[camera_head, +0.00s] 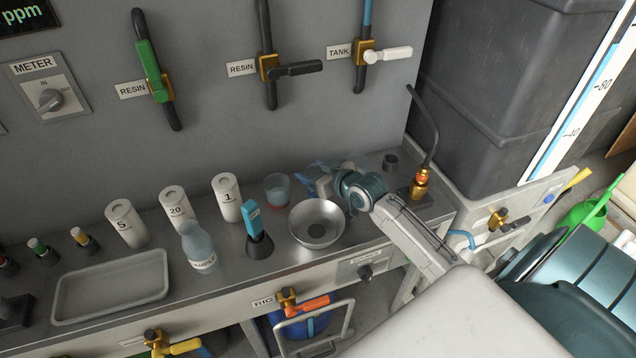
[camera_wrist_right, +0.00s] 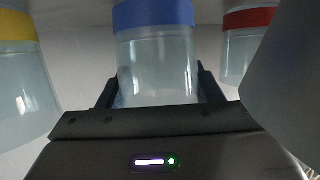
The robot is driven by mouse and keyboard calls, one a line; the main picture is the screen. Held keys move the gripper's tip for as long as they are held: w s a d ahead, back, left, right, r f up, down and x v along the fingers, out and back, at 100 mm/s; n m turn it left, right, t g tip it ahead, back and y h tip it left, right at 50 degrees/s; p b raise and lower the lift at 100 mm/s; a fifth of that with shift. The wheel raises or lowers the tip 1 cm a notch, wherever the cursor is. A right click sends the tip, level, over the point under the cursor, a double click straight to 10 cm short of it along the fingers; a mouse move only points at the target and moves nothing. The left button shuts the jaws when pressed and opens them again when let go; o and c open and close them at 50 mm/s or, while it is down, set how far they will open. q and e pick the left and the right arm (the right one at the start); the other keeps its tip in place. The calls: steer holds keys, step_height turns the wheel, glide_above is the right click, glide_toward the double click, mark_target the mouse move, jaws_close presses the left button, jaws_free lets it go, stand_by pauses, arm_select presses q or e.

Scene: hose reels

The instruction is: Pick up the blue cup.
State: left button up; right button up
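The blue cup is a clear cup with a blue band. In the right wrist view the blue cup (camera_wrist_right: 155,62) stands between the two fingers of my right gripper (camera_wrist_right: 160,88). The fingers lie close along both of its sides; whether they press on it I cannot tell. In the head view my right gripper (camera_head: 323,186) is at the back of the counter, behind the metal bowl, and partly hides the cups there. My left gripper is not in view.
A red-banded cup (camera_head: 277,188) stands to the left of my right gripper. A yellow-banded cup (camera_wrist_right: 22,80) shows in the wrist view. The metal bowl (camera_head: 318,210), a blue-topped tool (camera_head: 253,222), a bottle (camera_head: 198,248) and a tray (camera_head: 110,287) are on the counter.

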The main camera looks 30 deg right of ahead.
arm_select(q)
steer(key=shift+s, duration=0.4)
arm_select(e)
steer(key=shift+r, duration=0.1)
steer(key=shift+c, duration=0.3)
